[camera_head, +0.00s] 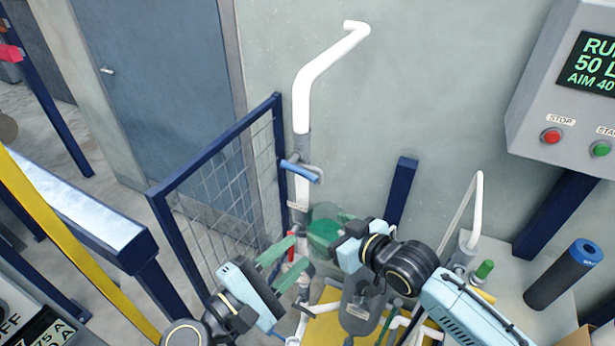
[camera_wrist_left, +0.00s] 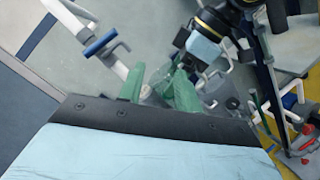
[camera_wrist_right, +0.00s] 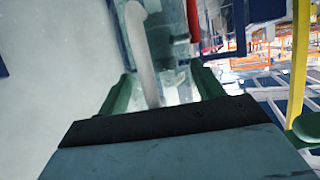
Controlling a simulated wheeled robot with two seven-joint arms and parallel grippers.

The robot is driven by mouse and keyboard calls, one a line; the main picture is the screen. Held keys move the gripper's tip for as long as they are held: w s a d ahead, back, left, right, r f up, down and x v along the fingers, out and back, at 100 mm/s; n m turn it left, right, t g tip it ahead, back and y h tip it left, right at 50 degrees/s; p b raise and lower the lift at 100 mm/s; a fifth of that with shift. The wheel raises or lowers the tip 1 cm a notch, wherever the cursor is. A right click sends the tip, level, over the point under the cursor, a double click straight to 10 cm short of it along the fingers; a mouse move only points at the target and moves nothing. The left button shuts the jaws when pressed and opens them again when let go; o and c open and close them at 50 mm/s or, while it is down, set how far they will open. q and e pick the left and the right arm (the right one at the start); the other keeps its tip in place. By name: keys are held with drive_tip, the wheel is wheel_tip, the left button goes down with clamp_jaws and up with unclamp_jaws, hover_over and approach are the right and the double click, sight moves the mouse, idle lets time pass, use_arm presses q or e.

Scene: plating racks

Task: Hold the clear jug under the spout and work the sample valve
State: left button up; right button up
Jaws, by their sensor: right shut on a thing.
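The clear jug (camera_head: 324,212) is see-through and hard to make out, beside the vertical pipe (camera_head: 302,150). My right gripper (camera_head: 330,232) is shut on it, and its green fingers show through or against it. In the right wrist view, clear material (camera_wrist_right: 176,86) shows between the fingers. My left gripper (camera_head: 282,262) is open and empty, left of and below the jug. A small red part (camera_head: 291,246), possibly the sample valve's handle, is close to its fingers; I cannot tell whether they touch. The spout is not clearly visible.
A blue handle (camera_head: 301,172) sticks out from the pipe above the grippers; it also shows in the left wrist view (camera_wrist_left: 100,43). A blue mesh fence (camera_head: 222,185) stands left. A control box (camera_head: 570,85) with red and green buttons is upper right.

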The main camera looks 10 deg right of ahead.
use_arm(q)
drive_tip(key=r+m+y, duration=0.1)
drive_tip(key=m, duration=0.1)
drive_tip(key=m+t+y, duration=0.3)
drive_tip(key=y, duration=0.1)
approach(310, 173)
drive_tip(key=x, duration=1)
drive_tip(key=shift+f, duration=0.3)
clamp_jaws()
